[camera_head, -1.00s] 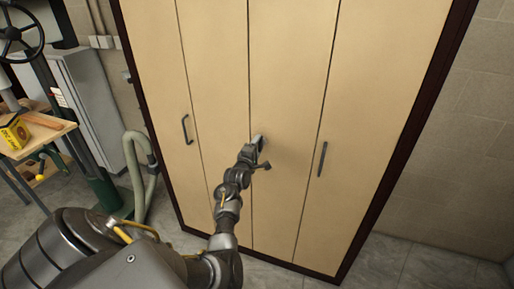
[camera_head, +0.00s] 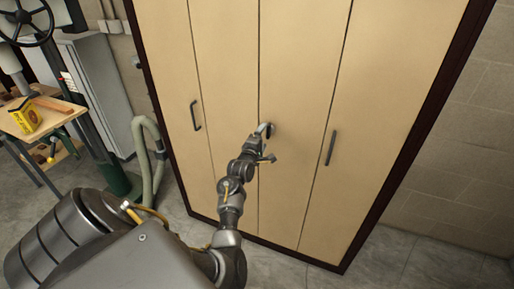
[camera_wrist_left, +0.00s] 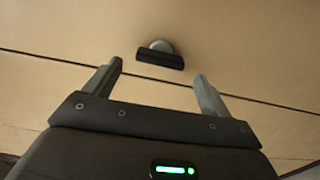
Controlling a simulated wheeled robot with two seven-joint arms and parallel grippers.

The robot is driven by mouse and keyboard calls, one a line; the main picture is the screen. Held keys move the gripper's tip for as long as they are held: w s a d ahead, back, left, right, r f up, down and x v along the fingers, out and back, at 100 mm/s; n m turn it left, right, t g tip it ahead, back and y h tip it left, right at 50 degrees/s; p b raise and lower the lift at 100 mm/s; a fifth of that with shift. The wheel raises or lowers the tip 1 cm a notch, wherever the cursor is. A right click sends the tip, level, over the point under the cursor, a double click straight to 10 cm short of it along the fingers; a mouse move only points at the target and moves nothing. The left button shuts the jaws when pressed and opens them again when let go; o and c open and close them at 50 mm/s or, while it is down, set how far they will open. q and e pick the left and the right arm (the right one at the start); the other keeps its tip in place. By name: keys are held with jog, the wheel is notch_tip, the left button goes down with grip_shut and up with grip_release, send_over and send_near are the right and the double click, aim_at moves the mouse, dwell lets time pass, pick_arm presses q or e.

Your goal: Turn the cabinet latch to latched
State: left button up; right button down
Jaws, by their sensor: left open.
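The cabinet (camera_head: 300,85) is a tall beige panelled front with a dark frame. In the left wrist view, the latch (camera_wrist_left: 160,56) is a short dark bar on a round grey base, mounted on a panel. The bar lies nearly level in that picture, slightly tilted. My left gripper (camera_wrist_left: 158,69) is open, its two fingers pointing at the panel on either side of the latch in the picture, with nothing between them. In the head view my left gripper (camera_head: 266,144) is close to the middle panels and largely hides the latch. My right gripper is not in view.
Two dark handles sit on the cabinet, one left (camera_head: 195,115) and one right (camera_head: 331,148). A grey hose (camera_head: 143,165) stands beside the cabinet. Some floor shows at the lower right.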

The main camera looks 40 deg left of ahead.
pick_arm(q)
jog(key=b+v, duration=0.1)
jog(key=v, duration=0.7)
dwell(0.4)
jog(key=w+d+f+m+g+h, duration=0.15)
jog(key=d+f+m, duration=0.4)
jog(key=f, duration=0.55)
jog(key=w+d+f+m+g+h, duration=0.15)
jog(key=d+f+m, duration=0.35)
jog(key=f, duration=0.5)
jog(key=s+d+f+m+g+h+b, duration=0.1)
jog(key=s+d+f+m+g, duration=0.15)
jog(key=s+f, duration=0.4)
jog(key=s+d+f+m+g+h+b, duration=0.1)
jog(key=s+d+f+m+g, duration=0.2)
jog(key=f, duration=0.7)
jog(key=s+d+f+m+g+h, duration=0.1)
jog(key=s+d+f+m+g, duration=0.15)
jog(key=s+f, duration=0.7)
jog(key=s+d+f+m+g, duration=0.1)
jog(key=s+d+f+m, duration=0.25)
jog(key=s+f, duration=0.6)
jog(key=s+f+m+g+b, duration=0.1)
jog(key=s+f+m+g, duration=0.1)
jog(key=s, duration=2.3)
jog(key=shift+a+f+g, duration=0.3)
jog(key=shift+f+g, duration=0.25)
jog(key=shift+g, duration=0.45)
